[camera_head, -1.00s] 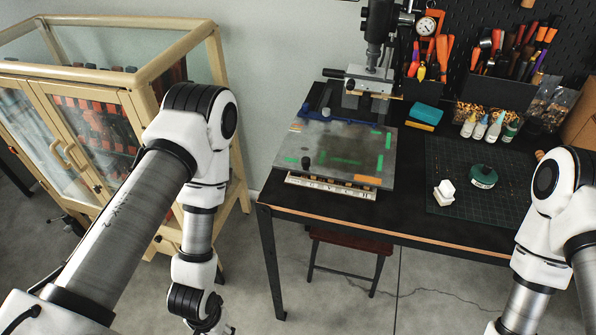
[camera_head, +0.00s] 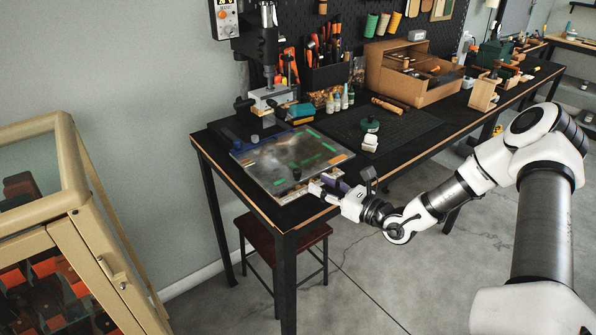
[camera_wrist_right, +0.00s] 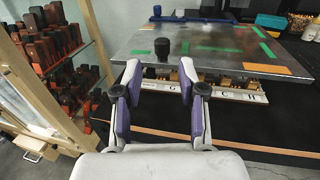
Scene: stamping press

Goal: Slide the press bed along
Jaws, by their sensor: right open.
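The press bed (camera_head: 290,158) is a flat grey metal plate with green and orange tape marks, lying on the black table under the press (camera_head: 262,60). A black knob (camera_head: 297,173) stands near its front edge. My right gripper (camera_head: 318,185) is at the plate's front right edge. In the right wrist view, my right gripper (camera_wrist_right: 158,80) is open, its two purple-padded fingers spread. The knob (camera_wrist_right: 162,50) appears ahead, in line with the gap between them, and the gap looks empty. I cannot tell whether the fingers touch the plate. My left gripper is out of view.
A cream glass-fronted cabinet (camera_head: 60,215) stands at the left. A cutting mat (camera_head: 395,130) with small bottles behind it and a wooden box (camera_head: 405,80) occupy the table to the right. A stool (camera_head: 280,240) is tucked beneath the table.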

